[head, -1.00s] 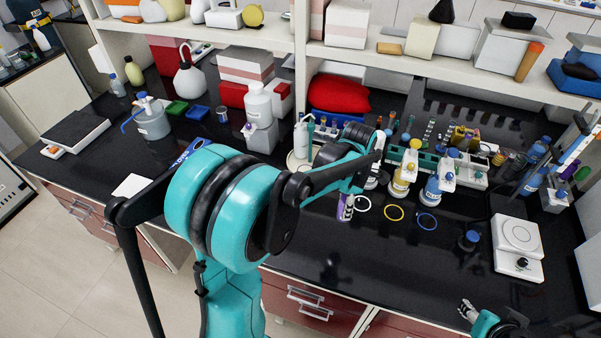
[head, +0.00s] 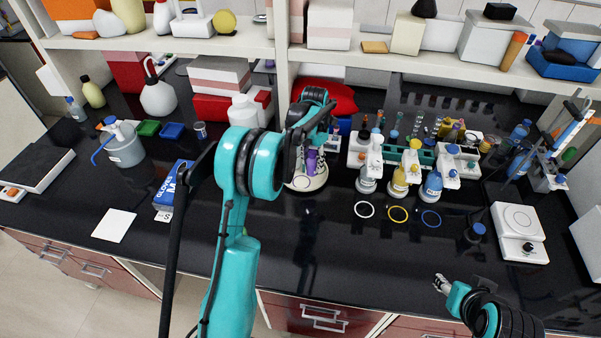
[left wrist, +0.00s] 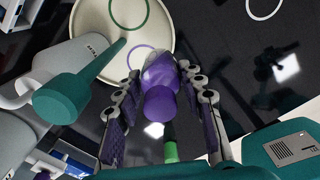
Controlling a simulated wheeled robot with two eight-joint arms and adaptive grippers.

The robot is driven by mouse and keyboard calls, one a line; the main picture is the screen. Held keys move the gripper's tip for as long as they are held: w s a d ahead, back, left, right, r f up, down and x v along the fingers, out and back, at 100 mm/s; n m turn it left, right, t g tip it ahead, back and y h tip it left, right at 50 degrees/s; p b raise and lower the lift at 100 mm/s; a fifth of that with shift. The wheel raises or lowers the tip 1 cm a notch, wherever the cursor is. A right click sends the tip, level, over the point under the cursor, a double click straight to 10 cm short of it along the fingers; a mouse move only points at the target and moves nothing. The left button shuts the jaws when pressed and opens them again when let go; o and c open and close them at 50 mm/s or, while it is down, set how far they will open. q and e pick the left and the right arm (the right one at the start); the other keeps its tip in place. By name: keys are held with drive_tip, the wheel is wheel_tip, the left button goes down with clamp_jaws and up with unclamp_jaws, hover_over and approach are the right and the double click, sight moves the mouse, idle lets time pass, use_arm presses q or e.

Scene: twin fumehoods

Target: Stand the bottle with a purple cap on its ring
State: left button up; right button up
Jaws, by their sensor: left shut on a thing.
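The bottle with a purple cap (head: 311,161) is held over the front right part of a round cream tray (head: 301,184). My left gripper (left wrist: 160,82) is shut on this bottle, with a finger on each side below the purple cap (left wrist: 160,103). In the left wrist view the tray (left wrist: 168,45) carries a purple ring (left wrist: 148,60) and a green ring (left wrist: 128,12). The bottle overlaps the near right edge of the purple ring in that view. Its base is hidden, so I cannot tell whether it touches the tray. My right gripper (head: 441,284) is low at the right, away from the bottle.
A balance (head: 519,232) stands at right. The front middle bench is clear.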

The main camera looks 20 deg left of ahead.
use_arm(q)
drive_tip(key=shift+s+a+f+b, duration=0.1)
drive_tip(key=shift+a+f, duration=0.55)
drive_tip(key=shift+f, duration=0.4)
drive_tip(key=shift+s+a+f+b, duration=0.15)
drive_tip(key=shift+a+f, duration=0.45)
drive_tip(key=shift+f, duration=0.5)
drive_tip(key=shift+w+a+f+b, duration=0.1)
drive_tip(key=shift+a+f, duration=0.55)
drive_tip(key=shift+f, duration=0.4)
drive_tip(key=shift+s, duration=0.1)
drive_tip(key=shift+f, duration=0.15)
drive_tip(key=o, duration=1.3)
drive_tip(key=shift+c, duration=0.2)
